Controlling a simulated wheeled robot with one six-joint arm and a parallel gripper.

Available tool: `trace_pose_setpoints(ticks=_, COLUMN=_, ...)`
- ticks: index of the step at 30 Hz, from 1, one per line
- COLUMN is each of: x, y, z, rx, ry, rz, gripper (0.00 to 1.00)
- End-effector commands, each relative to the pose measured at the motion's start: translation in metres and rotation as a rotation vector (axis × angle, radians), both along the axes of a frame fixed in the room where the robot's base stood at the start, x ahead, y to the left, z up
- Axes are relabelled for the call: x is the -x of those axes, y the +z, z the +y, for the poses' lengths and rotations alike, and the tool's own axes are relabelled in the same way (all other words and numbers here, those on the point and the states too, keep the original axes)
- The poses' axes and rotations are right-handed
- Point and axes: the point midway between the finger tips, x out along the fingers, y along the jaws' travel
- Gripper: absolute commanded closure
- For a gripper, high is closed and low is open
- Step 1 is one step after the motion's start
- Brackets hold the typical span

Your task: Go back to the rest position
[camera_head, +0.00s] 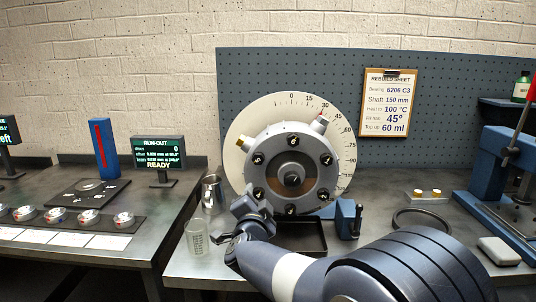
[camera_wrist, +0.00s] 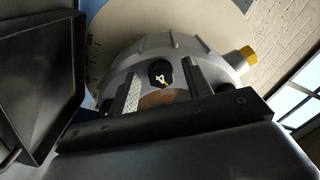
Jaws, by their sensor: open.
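My gripper (camera_head: 250,210) is at the lower left of the grey rotor (camera_head: 292,152), in front of its face. In the wrist view its two dark fingers stand apart, with nothing held between them (camera_wrist: 162,72). Whether the fingers touch the rotor I cannot tell. A brass-coloured hex fitting (camera_wrist: 246,54) juts from the housing on the right. My arm rises from the lower right in the head view and hides part of the bench.
A black tray (camera_head: 318,250) lies below the rotor, and a blue block (camera_head: 345,214) stands beside it. A metal cup (camera_head: 212,192) and clear beaker (camera_head: 196,240) stand left of the gripper. A dark ring (camera_head: 422,229), white block (camera_head: 500,250) and blue press (camera_head: 492,160) are right.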

Motion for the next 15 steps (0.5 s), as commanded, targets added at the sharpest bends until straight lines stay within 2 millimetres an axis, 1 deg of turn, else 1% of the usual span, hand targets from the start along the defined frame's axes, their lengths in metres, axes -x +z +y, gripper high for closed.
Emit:
trace_pose_setpoints(ticks=1, x=-0.0002, y=0.0039, z=-0.0004, rx=0.047, ry=-0.001, rz=0.005, gripper=0.53)
trace_pose_setpoints(ticks=15, x=0.0000, y=0.0032, z=-0.0019, rx=0.442, ry=-0.001, rz=0.017, gripper=0.53)
